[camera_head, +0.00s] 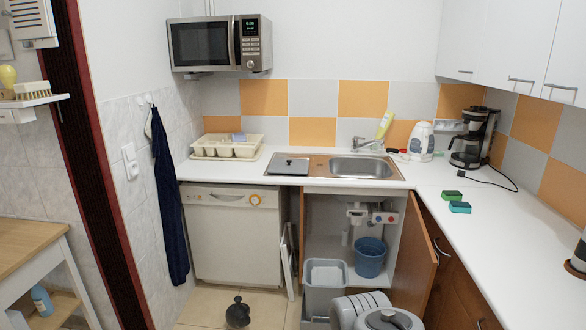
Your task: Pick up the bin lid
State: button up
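I cannot tell for sure which thing is the bin lid. A grey rectangular bin (325,274) stands with its top open in front of the open cupboard under the sink. A dark flat piece with a small knob (290,164) lies on the left part of the sink unit. A dark rounded object with a knob-like top (237,312) rests on the floor left of the bin. A pale flat panel (288,260) stands upright at the cupboard's left edge. My gripper is not in view; grey parts of my arm show at the bottom centre.
A blue bucket (370,257) stands in the cupboard, whose door (414,264) is swung open at the right. A dish rack (227,147), coffee maker (474,138) and two sponges (459,207) are on the worktop. The right worktop (500,250) has free room.

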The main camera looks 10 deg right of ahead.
aim_at(277, 166)
jog(key=z, duration=0.1)
jog(key=i, duration=1.65)
jog(key=u, duration=0.8)
jog(key=i, duration=1.1)
jog(key=u, duration=0.15)
